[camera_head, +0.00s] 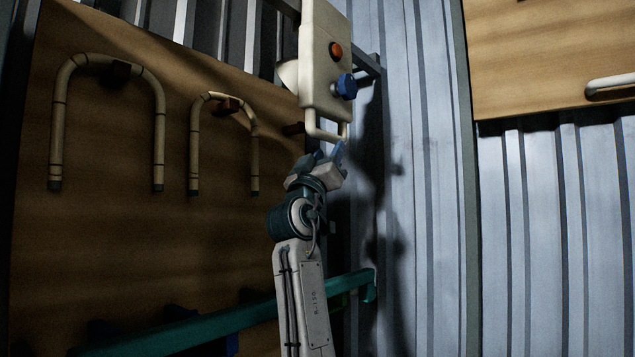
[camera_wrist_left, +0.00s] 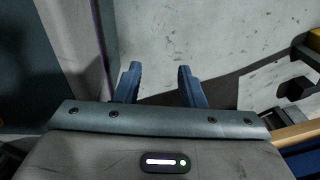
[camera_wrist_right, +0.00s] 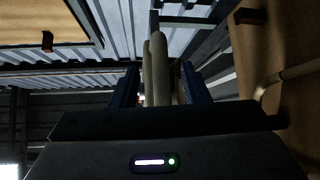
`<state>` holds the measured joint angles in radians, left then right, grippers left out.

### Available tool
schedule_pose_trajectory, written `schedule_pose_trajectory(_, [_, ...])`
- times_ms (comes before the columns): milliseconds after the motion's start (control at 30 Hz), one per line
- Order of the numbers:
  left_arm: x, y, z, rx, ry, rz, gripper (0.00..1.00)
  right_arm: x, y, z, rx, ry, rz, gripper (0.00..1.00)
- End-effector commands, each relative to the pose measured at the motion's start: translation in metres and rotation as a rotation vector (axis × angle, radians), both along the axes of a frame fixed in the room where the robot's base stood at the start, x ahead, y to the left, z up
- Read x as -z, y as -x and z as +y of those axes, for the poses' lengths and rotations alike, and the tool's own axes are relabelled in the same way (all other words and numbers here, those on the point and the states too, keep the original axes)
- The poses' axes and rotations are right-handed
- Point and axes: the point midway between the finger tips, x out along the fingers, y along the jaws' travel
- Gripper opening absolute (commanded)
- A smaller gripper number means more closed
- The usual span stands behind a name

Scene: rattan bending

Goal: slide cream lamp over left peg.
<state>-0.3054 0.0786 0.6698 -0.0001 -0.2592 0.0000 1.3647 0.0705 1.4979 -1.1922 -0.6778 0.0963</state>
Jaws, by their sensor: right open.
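The cream lamp (camera_head: 324,62) hangs from a rail at the top, near the board's right edge. Its box has an orange button, a blue knob and a cream loop handle (camera_head: 311,118) below. The left peg (camera_head: 117,71) is dark and carries a large bent rattan U (camera_head: 160,120). My right gripper (camera_head: 330,156) is open just below the handle. In the right wrist view, cream handle bars (camera_wrist_right: 158,65) show between its fingers (camera_wrist_right: 160,88); contact cannot be told. My left gripper (camera_wrist_left: 158,85) is open and empty, seen only in the left wrist view.
A smaller rattan U (camera_head: 195,140) hangs on a middle peg (camera_head: 229,105). A bare peg (camera_head: 293,128) is beside the lamp. A green bar (camera_head: 210,325) crosses low in front of the wooden board (camera_head: 100,260). Another board (camera_head: 540,60) is at upper right.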

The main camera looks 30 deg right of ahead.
Motion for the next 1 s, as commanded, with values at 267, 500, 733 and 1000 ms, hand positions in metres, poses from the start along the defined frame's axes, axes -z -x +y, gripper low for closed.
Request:
schedule_pose_trajectory(267, [0.008,-0.006,0.005,0.003,-0.006,-0.003,0.36,0.014,0.007,0.011,0.000,-0.001,0.000,0.41])
schedule_pose_trajectory(500, [0.006,-0.025,0.002,0.004,-0.004,-0.009,0.36,0.023,0.011,0.018,0.000,-0.001,0.000,0.41])
schedule_pose_trajectory(733, [0.002,-0.041,0.000,0.006,-0.003,-0.013,0.36,0.029,0.016,0.024,0.000,-0.001,0.000,0.41])
schedule_pose_trajectory(1000, [-0.005,-0.058,-0.002,0.008,-0.003,-0.017,0.36,0.036,0.019,0.030,0.000,-0.001,0.001,0.41])
